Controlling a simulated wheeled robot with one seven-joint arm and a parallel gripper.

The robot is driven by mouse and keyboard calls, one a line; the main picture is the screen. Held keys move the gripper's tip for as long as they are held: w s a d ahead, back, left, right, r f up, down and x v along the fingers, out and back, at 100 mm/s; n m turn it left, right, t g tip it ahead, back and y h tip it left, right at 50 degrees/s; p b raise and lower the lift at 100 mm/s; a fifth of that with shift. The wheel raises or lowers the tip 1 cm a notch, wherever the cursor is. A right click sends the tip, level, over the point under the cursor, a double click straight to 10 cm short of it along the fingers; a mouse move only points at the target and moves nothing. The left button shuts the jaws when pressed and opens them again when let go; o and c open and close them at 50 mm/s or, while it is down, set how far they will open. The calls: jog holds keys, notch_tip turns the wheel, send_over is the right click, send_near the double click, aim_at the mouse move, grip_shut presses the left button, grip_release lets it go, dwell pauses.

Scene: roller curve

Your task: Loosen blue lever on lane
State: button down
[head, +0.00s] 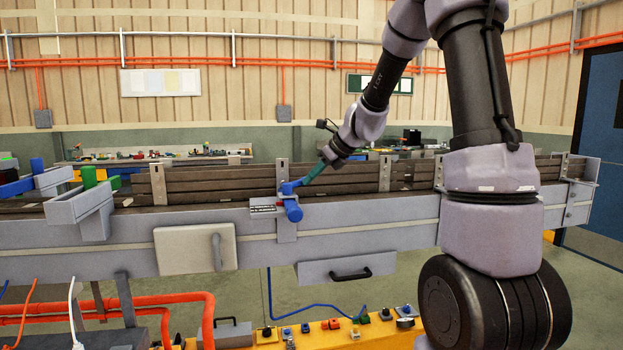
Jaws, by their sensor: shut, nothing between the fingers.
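The blue lever (292,209) sits on a small grey bracket on the front side of the lane (390,217), near the middle of the head view. A blue arm runs from its round front end up and to the right. My gripper (308,179) reaches down from the upper right, and its teal fingers are shut with nothing between them. The fingertips are at the upper right end of the lever. I cannot tell whether they touch it.
A box with a grey handle (195,250) and a drawer front with a black handle (347,269) are on the lane's near side. Another blue piece (16,187) and a green piece (89,178) stand at left. Orange pipes (130,308) and a yellow surface with small parts (325,335) lie below.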

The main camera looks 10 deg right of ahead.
aim_at(303, 179)
jog(key=shift+w+n, duration=0.3)
jog(key=shift+n, duration=0.1)
jog(key=w+n+g+y, duration=0.1)
jog(key=n+g, duration=0.1)
jog(key=w+a+n+g+y, duration=0.1)
jog(key=n, duration=0.1)
jog(key=shift+w+a+n+g, duration=0.2)
jog(key=shift+w+n+g, duration=0.15)
jog(key=shift+n+g, duration=0.05)
jog(key=shift+w+a, duration=0.1)
jog(key=shift+a, duration=0.05)
jog(key=shift+w+a, duration=0.2)
dwell(0.5)
